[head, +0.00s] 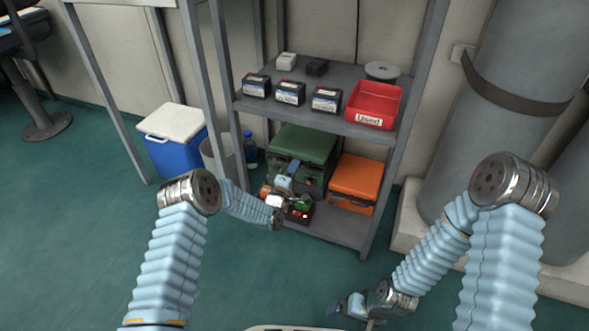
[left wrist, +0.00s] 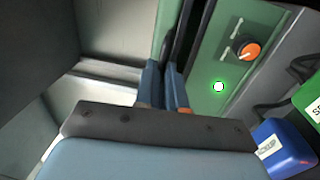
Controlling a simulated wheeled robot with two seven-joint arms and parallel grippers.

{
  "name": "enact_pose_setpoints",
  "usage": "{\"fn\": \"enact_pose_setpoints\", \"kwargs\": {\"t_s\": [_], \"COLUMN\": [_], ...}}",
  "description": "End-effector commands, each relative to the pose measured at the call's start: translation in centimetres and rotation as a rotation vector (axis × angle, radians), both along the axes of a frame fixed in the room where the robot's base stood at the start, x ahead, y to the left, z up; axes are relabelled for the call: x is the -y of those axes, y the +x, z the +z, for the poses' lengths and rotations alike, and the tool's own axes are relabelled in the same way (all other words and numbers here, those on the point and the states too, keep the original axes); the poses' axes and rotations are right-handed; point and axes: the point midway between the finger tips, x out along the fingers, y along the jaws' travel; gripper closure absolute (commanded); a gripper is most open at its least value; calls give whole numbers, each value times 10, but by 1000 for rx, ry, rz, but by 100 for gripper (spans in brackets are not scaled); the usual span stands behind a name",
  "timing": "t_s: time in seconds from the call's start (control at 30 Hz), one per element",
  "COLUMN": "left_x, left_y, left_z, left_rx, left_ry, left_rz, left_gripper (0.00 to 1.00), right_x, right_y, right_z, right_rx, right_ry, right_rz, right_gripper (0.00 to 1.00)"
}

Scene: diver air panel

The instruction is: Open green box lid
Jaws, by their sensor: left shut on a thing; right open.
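The green box (head: 305,142) stands on the lower shelf, its lid looking closed. My left gripper (head: 292,170) is at the front of this box. In the left wrist view, the blue fingertips (left wrist: 167,84) are closed together at the dark strip along the green lid edge (left wrist: 163,25); the exact part between them is hidden. Beside them is a green panel (left wrist: 208,70) with an orange knob (left wrist: 249,50) and a lit green lamp (left wrist: 219,86). My right gripper (head: 350,306) is open and empty, low over the floor at the bottom, away from the shelf.
An orange box (head: 355,180) stands right of the green box. The upper shelf above holds a red "Used" bin (head: 374,104) and several dark batteries (head: 290,93). A blue cooler (head: 172,140) stands left of the shelf. A grey cylinder (head: 490,110) is at the right. The floor in front is clear.

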Motion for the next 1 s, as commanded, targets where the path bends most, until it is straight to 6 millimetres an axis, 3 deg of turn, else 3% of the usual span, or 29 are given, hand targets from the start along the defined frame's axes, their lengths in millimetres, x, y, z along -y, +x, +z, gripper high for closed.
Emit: {"fn": "enact_pose_setpoints", "kwargs": {"t_s": [0.03,0.5,1.0], "left_x": [-1,8,13], "left_y": [1,24,45], "left_z": [14,84,111], "left_rx": [-20,-338,-402], "left_ry": [6,110,130], "left_rz": [2,0,2], "left_gripper": [100,100,100], "right_x": [0,-1,-1], "right_y": [0,-3,-3], "right_z": [10,52,49], "right_rx": [-1,-11,-11], "right_ry": [0,3,3], "right_rz": [1,7,7], "right_gripper": [0,0,0]}}
